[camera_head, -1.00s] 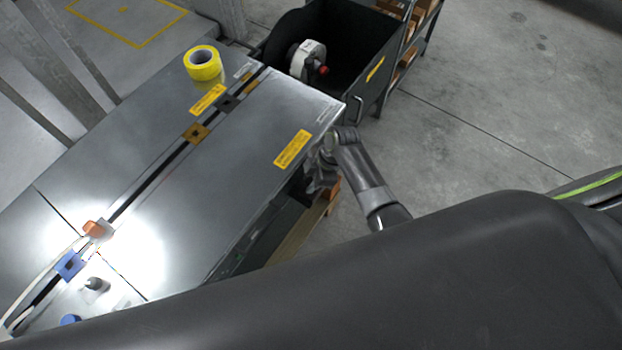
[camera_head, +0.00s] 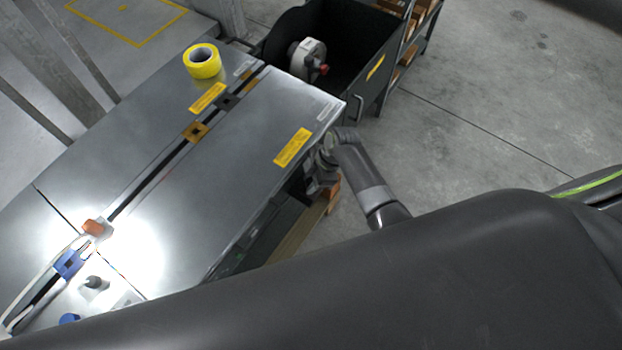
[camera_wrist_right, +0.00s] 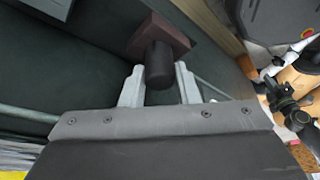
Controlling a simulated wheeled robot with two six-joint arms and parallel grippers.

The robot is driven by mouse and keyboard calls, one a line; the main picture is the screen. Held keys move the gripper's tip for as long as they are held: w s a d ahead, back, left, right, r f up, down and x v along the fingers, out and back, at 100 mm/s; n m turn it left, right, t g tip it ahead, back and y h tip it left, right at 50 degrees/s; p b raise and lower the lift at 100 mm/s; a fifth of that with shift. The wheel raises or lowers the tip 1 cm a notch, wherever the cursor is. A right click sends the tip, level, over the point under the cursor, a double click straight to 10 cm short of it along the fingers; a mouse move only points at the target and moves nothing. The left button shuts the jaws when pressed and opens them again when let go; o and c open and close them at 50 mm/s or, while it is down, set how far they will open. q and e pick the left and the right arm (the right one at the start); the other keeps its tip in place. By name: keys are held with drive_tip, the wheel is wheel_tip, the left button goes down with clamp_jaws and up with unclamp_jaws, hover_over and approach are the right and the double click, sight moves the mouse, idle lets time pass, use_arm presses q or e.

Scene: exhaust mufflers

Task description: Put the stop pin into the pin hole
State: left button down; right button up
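In the right wrist view, a dark round pin (camera_wrist_right: 159,66), which I take as the stop pin, stands between the pale fingers of my right gripper (camera_wrist_right: 160,84). The fingers lie close along both its sides and appear shut on it. A reddish-brown square block (camera_wrist_right: 160,35) sits at its far end. In the head view, my right gripper (camera_head: 322,168) is beside the table's right edge, with an orange-brown block (camera_head: 334,190) by it. An amber plate (camera_head: 195,132) with a dark square opening sits on the table's slot; I cannot tell whether this is the pin hole. My left gripper is not in view.
The metal table (camera_head: 215,180) has a long slot, a yellow tape roll (camera_head: 203,61), and blue (camera_head: 68,264) and orange (camera_head: 93,227) pieces at lower left. A black bin (camera_head: 345,40) stands beyond its far end. My dark body covers the lower right.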

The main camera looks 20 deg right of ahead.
drive_tip(key=o, duration=0.5)
drive_tip(key=shift+c, duration=0.2)
drive_tip(key=w+p+v, duration=0.1)
drive_tip(key=v, duration=1.6)
drive_tip(key=shift+s+r+p, duration=0.25)
drive_tip(key=shift+s+p, duration=0.1)
drive_tip(key=shift+s, duration=0.15)
drive_tip(key=shift+d, duration=0.1)
drive_tip(key=s+d+f+m+h, duration=0.1)
drive_tip(key=s+d+f+m, duration=0.15)
drive_tip(key=f, duration=0.55)
drive_tip(key=s+d+f+m+h, duration=0.15)
drive_tip(key=s+f+m, duration=0.25)
drive_tip(key=f, duration=0.4)
drive_tip(key=s+d+f+m, duration=0.3)
drive_tip(key=f+m, duration=0.1)
drive_tip(key=f, duration=0.3)
drive_tip(key=s+d+f+m+h, duration=0.1)
drive_tip(key=s+f+m, duration=0.1)
drive_tip(key=s+f, duration=0.3)
drive_tip(key=s+d+f+m+h, duration=0.1)
drive_tip(key=s+f, duration=0.4)
drive_tip(key=s, duration=0.9)
drive_tip(key=s+d+f+m+h, duration=0.1)
drive_tip(key=s+f+m, duration=0.2)
drive_tip(key=s, duration=0.6)
wheel_tip(320, 180, down, 2)
drive_tip(key=shift+s+d+f+m+t, duration=0.1)
drive_tip(key=shift+s+d+m+t, duration=0.05)
drive_tip(key=shift+d+m+t, duration=0.15)
